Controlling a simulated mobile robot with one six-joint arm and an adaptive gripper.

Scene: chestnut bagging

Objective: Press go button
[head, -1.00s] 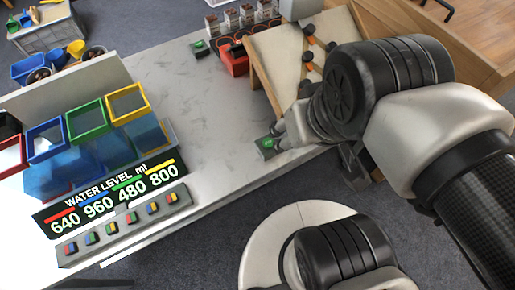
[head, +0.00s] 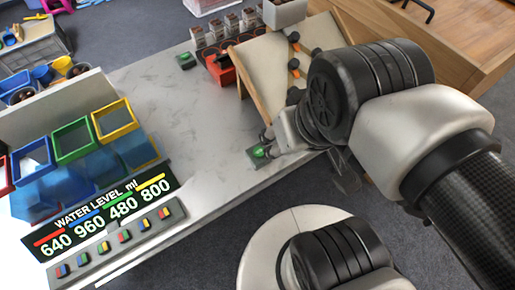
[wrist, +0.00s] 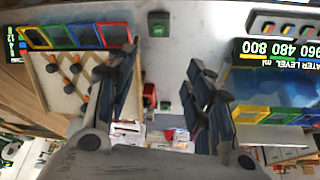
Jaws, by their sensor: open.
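A green button on a small dark box (head: 258,152) sits at the front edge of the marble counter. It also shows at the top of the wrist view (wrist: 158,24). My gripper (head: 268,138) is right beside it in the head view, and I cannot tell whether they touch. In the wrist view my gripper (wrist: 162,60) is open with nothing between its fingers, and the button lies beyond the fingertips. A second green button on a box (head: 185,60) stands at the back of the counter. Neither button has a readable label.
A red machine (head: 222,70) and several clear containers are at the back. Coloured open bins (head: 75,140) and a water level panel (head: 110,215) are at left. The counter's middle is clear.

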